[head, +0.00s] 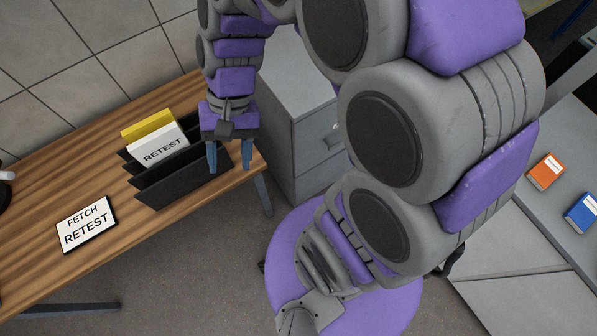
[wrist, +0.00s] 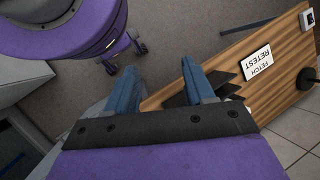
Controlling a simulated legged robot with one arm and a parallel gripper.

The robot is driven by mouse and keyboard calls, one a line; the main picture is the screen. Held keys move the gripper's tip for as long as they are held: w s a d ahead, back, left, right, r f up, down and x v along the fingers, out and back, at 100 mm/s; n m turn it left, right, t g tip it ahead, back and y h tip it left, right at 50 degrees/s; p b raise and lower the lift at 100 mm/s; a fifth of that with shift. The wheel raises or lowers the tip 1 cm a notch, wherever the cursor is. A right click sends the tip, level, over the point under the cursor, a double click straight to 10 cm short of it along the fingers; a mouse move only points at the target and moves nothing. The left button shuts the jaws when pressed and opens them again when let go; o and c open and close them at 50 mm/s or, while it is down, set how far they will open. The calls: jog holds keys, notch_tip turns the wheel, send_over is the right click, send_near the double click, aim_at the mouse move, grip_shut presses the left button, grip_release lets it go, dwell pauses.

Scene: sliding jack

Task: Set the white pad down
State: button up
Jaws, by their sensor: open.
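A white pad marked RETEST (head: 160,148) stands in the black slotted rack (head: 165,193) on the wooden table, in front of a yellow pad (head: 148,124). My gripper (head: 229,168) is open, with its two blue fingers pointing down at the right end of the rack. Nothing shows between the fingers, and the white pad is apart from them to the left. In the wrist view the open fingers (wrist: 158,66) also show, and the rack (wrist: 226,85) is partly hidden behind the right finger. I cannot make out the white pad there.
A sign reading FETCH RETEST (head: 86,225) lies on the wooden table (head: 50,190), left of the rack. A grey drawer cabinet (head: 300,110) stands right of the table. A purple round seat (head: 370,305) is in front. Orange (head: 545,171) and blue (head: 582,213) items lie on the right-hand surface.

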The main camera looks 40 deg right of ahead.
jog(key=s+d+n+t+h, duration=0.1)
jog(key=s+d+n+h, duration=0.2)
jog(key=s+d, duration=0.5)
jog(key=s+r+h, duration=0.1)
jog(key=s, duration=0.2)
jog(key=shift+n+t, duration=0.3)
jog(key=shift+n, duration=0.1)
jog(key=shift+f, duration=0.1)
jog(key=shift+d+f+b, duration=0.1)
jog(key=shift+f+b, duration=0.5)
jog(key=shift+c, duration=0.9)
